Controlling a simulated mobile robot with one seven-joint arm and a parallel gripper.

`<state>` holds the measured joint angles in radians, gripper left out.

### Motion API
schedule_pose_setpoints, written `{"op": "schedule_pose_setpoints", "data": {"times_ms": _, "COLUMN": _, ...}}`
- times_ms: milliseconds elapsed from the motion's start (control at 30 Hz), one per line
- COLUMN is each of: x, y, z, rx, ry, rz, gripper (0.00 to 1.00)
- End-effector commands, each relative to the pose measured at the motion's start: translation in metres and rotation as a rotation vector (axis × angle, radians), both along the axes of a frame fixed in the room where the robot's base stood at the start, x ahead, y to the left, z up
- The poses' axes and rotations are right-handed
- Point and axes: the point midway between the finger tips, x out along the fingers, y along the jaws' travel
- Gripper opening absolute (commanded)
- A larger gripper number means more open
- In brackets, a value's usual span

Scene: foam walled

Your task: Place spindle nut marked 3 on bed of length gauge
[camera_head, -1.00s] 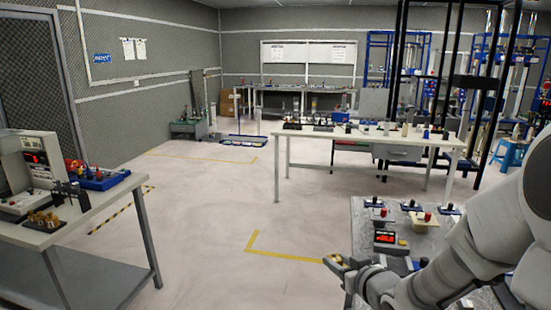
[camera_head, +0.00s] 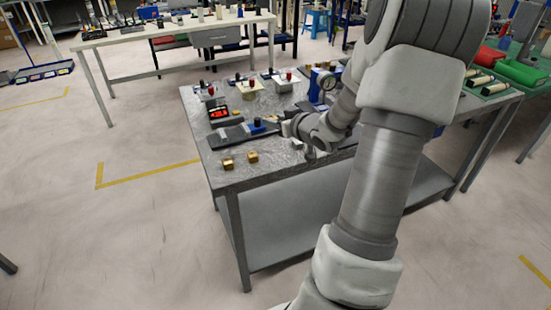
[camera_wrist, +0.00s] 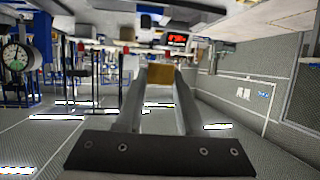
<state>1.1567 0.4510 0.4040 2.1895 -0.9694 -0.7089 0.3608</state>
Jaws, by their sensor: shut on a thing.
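My gripper (camera_wrist: 160,80) is shut on a brass spindle nut (camera_wrist: 160,74), seen between its fingertips in the wrist view. The number on this nut cannot be read. Two more brass nuts, one left (camera_head: 228,164) and one right (camera_head: 252,157), sit on the table in front of the bed.
A red-lit display box (camera_head: 219,113) stands behind the bed. Several small stands with red knobs and a blue dial instrument (camera_head: 323,82) occupy the table's back. A bare silvery block (camera_head: 296,145) lies near my gripper. The table's front left corner (camera_head: 222,182) is clear.

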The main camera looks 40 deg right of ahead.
Motion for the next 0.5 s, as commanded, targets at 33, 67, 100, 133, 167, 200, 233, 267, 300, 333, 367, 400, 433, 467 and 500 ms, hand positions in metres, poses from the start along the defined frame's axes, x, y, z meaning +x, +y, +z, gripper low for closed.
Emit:
{"op": "schedule_pose_setpoints", "data": {"times_ms": 33, "x": -0.01, "y": -0.026, "z": -0.008, "rx": -0.003, "ry": 0.001, "rz": -0.037, "gripper": 0.0}}
{"op": "schedule_pose_setpoints", "data": {"times_ms": 67, "x": -0.016, "y": -0.039, "z": -0.01, "rx": -0.004, "ry": 0.003, "rz": -0.053, "gripper": 0.0}}
{"op": "schedule_pose_setpoints", "data": {"times_ms": 100, "x": -0.023, "y": -0.054, "z": -0.013, "rx": -0.005, "ry": 0.004, "rz": -0.073, "gripper": 0.0}}
{"op": "schedule_pose_setpoints", "data": {"times_ms": 133, "x": -0.028, "y": -0.063, "z": -0.014, "rx": -0.006, "ry": 0.006, "rz": -0.085, "gripper": 0.0}}
{"op": "schedule_pose_setpoints", "data": {"times_ms": 167, "x": -0.033, "y": -0.073, "z": -0.016, "rx": -0.006, "ry": 0.008, "rz": -0.099, "gripper": 0.0}}
{"op": "schedule_pose_setpoints", "data": {"times_ms": 200, "x": -0.039, "y": -0.083, "z": -0.018, "rx": -0.008, "ry": 0.009, "rz": -0.112, "gripper": 0.0}}
{"op": "schedule_pose_setpoints", "data": {"times_ms": 233, "x": -0.043, "y": -0.09, "z": -0.019, "rx": -0.009, "ry": 0.011, "rz": -0.122, "gripper": 0.0}}
{"op": "schedule_pose_setpoints", "data": {"times_ms": 267, "x": -0.046, "y": -0.095, "z": -0.02, "rx": -0.008, "ry": 0.012, "rz": -0.13, "gripper": 0.0}}
{"op": "schedule_pose_setpoints", "data": {"times_ms": 300, "x": -0.05, "y": -0.101, "z": -0.022, "rx": -0.01, "ry": 0.014, "rz": -0.139, "gripper": 0.0}}
{"op": "schedule_pose_setpoints", "data": {"times_ms": 333, "x": -0.052, "y": -0.105, "z": -0.022, "rx": -0.01, "ry": 0.015, "rz": -0.144, "gripper": 0.0}}
{"op": "schedule_pose_setpoints", "data": {"times_ms": 367, "x": -0.054, "y": -0.108, "z": -0.023, "rx": -0.01, "ry": 0.016, "rz": -0.148, "gripper": 0.0}}
{"op": "schedule_pose_setpoints", "data": {"times_ms": 400, "x": -0.056, "y": -0.111, "z": -0.023, "rx": -0.011, "ry": 0.016, "rz": -0.152, "gripper": 0.0}}
{"op": "schedule_pose_setpoints", "data": {"times_ms": 433, "x": -0.057, "y": -0.112, "z": -0.023, "rx": -0.011, "ry": 0.017, "rz": -0.154, "gripper": 0.0}}
{"op": "schedule_pose_setpoints", "data": {"times_ms": 467, "x": -0.058, "y": -0.113, "z": -0.023, "rx": -0.011, "ry": 0.017, "rz": -0.155, "gripper": 0.0}}
{"op": "schedule_pose_setpoints", "data": {"times_ms": 500, "x": -0.058, "y": -0.114, "z": -0.023, "rx": -0.011, "ry": 0.017, "rz": -0.156, "gripper": 0.0}}
